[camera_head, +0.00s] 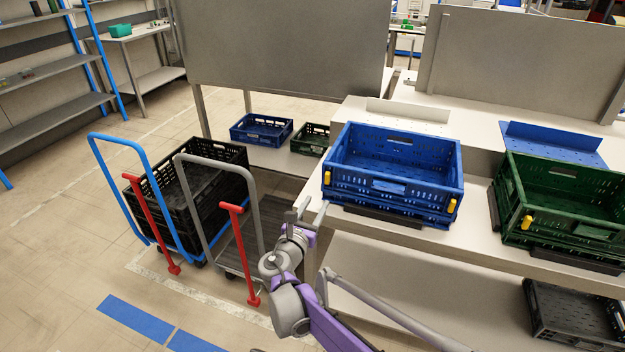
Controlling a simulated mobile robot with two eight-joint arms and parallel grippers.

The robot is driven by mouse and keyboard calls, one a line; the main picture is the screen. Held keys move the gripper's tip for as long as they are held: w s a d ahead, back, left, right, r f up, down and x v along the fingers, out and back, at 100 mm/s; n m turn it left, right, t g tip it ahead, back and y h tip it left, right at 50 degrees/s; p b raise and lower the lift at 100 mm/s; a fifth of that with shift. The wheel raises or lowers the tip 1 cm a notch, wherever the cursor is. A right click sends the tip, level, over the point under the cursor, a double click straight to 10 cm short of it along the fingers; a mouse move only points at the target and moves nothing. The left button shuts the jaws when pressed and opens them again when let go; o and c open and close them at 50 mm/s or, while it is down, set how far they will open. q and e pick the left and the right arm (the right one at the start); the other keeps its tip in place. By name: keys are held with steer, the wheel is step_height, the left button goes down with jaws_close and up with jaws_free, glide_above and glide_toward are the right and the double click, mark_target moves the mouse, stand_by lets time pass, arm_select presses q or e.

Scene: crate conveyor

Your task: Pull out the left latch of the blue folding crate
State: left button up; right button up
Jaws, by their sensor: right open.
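The blue folding crate (392,186) stands open and empty on the light work table. Its left latch (327,178) is a small yellow piece at the left end of the crate's front wall. A second yellow latch (452,206) is at the right end of that wall. My right gripper (311,213) is open with nothing between its fingers. It is in front of the crate's left corner, below and slightly left of the left latch, and appears apart from it. My left gripper is not in view.
A green crate (570,192) with a yellow latch stands to the right on the table (470,242). Carts with a blue handle (113,190) and a grey handle (252,190) stand left of my arm, one carrying a black crate (165,202). A black crate (560,325) lies lower right.

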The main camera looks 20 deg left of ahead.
mark_target(326, 178)
steer(key=w, duration=1)
steer(key=shift+w+a, duration=0.25)
steer(key=shift+w, duration=0.1)
